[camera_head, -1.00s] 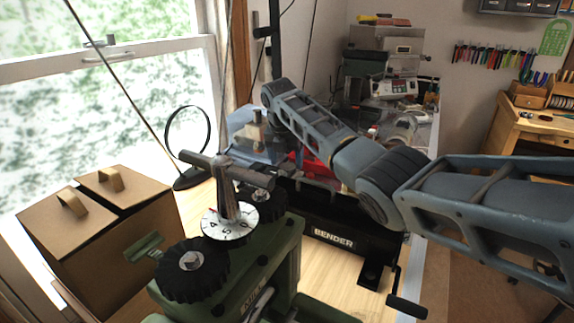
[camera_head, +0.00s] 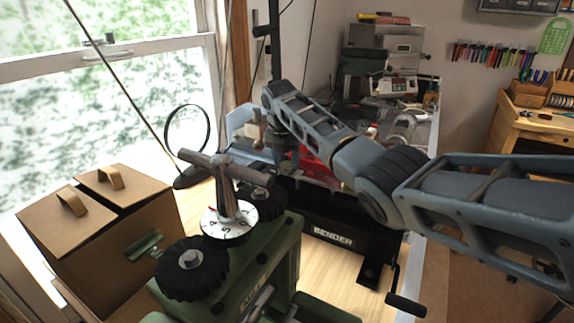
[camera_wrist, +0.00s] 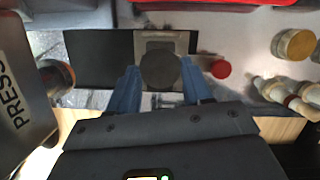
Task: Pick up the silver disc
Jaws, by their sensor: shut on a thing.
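A round disc (camera_wrist: 160,70), looking dark grey in this light, lies between the two blue fingertips of my gripper (camera_wrist: 161,90) in the wrist view. The fingers flank it left and right, and my gripper is shut on it. Behind the disc is a grey plate (camera_wrist: 182,41) with a black strip at its left. I cannot tell whether the disc still touches this plate. In the head view my arm reaches over the bench, and its end and the disc are not clear there.
A red round piece (camera_wrist: 220,69) lies close right of the disc. A brass-topped cylinder (camera_wrist: 294,44) and small pale bottles (camera_wrist: 280,92) stand further right. A grey block marked PRESS (camera_wrist: 20,85) is at the left. The black bender (camera_head: 335,235) and green machine (camera_head: 275,255) stand in front.

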